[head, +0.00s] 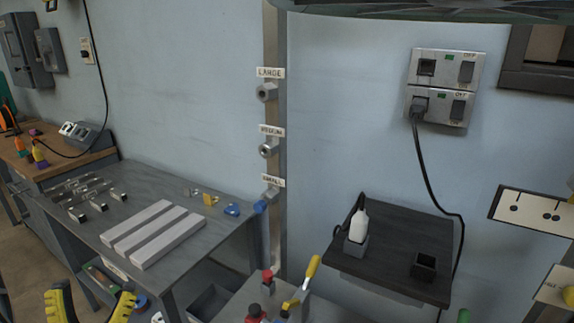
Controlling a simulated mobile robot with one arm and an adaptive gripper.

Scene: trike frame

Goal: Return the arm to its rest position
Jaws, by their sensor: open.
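My gripper (91,301) shows at the bottom left edge of the head view. Its two black and yellow fingers stand apart, with nothing seen between them. It is low in front of the grey metal table (165,178); the rest of it and most of my arm are outside the picture. The rest position itself is not marked by anything in view.
Pale bars (153,233) and small metal parts lie on the grey table. A post (278,215) carries hex pieces labelled large, medium and small. A yellow-handled clamp (313,268) stands bottom centre. A dark shelf (395,240) holds a white bottle (358,226) below a wall socket (438,107).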

